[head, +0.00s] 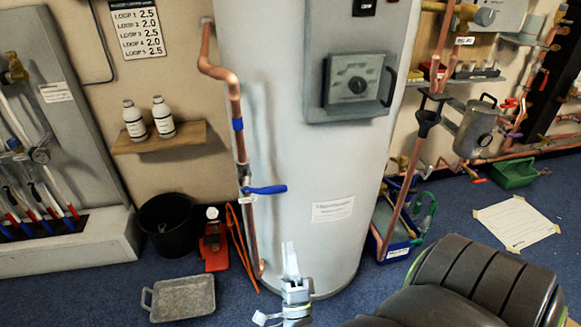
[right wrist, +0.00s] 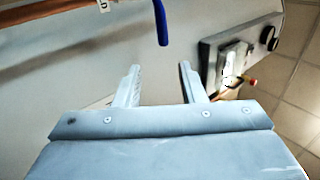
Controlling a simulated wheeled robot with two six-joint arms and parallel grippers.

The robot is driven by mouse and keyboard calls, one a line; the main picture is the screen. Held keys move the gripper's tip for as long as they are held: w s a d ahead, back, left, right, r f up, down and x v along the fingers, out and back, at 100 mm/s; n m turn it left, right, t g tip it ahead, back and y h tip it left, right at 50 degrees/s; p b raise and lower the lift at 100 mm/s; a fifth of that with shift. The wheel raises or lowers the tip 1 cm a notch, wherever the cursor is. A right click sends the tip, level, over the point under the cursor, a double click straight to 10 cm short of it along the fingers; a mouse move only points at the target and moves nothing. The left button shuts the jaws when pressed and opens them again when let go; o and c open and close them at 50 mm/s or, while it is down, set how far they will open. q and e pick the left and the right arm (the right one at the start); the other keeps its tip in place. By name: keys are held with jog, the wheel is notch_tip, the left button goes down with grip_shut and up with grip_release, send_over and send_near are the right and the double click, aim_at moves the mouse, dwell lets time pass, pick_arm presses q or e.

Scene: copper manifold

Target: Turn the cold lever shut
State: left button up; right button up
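The cold lever (head: 265,190) is a blue handle on a valve in the copper pipe (head: 241,150) at the left side of the big white tank (head: 300,130). It sticks out level to the right, across the tank's front, in the head view. The blue lever also shows at the top of the right wrist view (right wrist: 161,22), beyond the fingertips. My right gripper (head: 289,248) is below the lever in the head view and apart from it. In the right wrist view its two fingers (right wrist: 160,78) are spread with nothing between them. My left gripper is not in view.
A control box (head: 357,86) with a handle juts from the tank above. A black bucket (head: 168,222), a red item (head: 214,248) and a grey tray (head: 181,299) stand on the floor left of the tank. A wooden shelf (head: 160,139) holds two white bottles.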

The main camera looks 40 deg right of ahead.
jog(key=shift+v, duration=1.2)
